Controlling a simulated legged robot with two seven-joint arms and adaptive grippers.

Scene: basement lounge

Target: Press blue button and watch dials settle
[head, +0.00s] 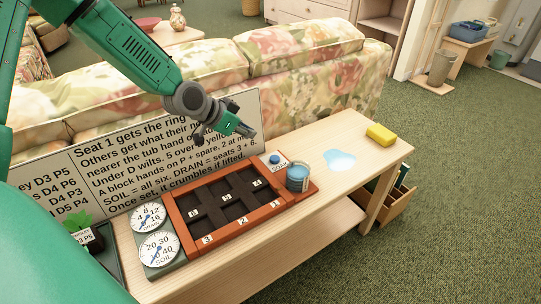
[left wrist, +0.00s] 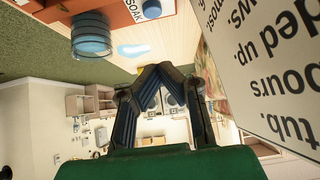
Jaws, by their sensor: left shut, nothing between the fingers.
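The blue button (head: 274,159) sits on a white SOAK plate behind the planter tray's right end; it also shows at the top of the left wrist view (left wrist: 151,9). Two white dials, DRAIN (head: 148,217) and SOIL (head: 158,249), stand at the tray's left end; their needles show, but exact readings are too small to tell. The reddish-brown tray (head: 187,232) holds dark cells with numbered tags. My left gripper (head: 243,130) is shut and empty, in front of the sign, above and left of the button and apart from it. Its closed fingers show in the left wrist view (left wrist: 158,70). My right gripper is not in view.
A blue, clear-walled cup (head: 298,177) stands close beside the button. A blue puddle (head: 339,160) and yellow sponge (head: 381,135) lie to the right on the wooden table (head: 362,175). A lettered sign (head: 110,185) stands behind the tray. A potted plant (head: 88,237) is at left.

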